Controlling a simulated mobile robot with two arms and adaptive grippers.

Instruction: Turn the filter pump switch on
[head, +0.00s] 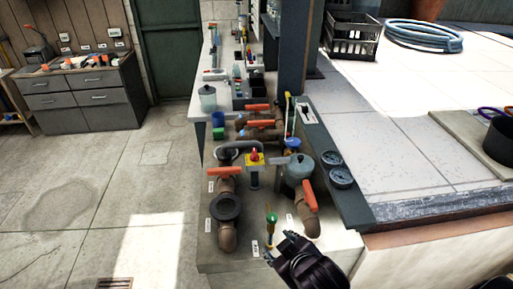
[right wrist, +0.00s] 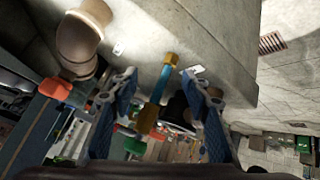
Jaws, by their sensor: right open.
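A small upright lever-like fitting (head: 271,220) with a green upper part and a gold stem stands at the front of the pump bench, beside a small white label too small to read. My right gripper (head: 283,246) is open, just right of it. In the right wrist view, a slim blue and gold piece (right wrist: 158,86) shows between the open fingers of my right gripper (right wrist: 162,78); I cannot tell whether they touch it. A yellow box with a red knob (head: 254,160) stands further back. I cannot tell which fitting is the filter pump switch. My left gripper is out of view.
Brown pipes (head: 227,238) with orange handles flank the lever-like fitting. A grey lidded pot (head: 300,164) and two round gauges (head: 341,177) are to the right. A raised tiled deck (head: 410,150) lies further right; open floor (head: 100,200) is left.

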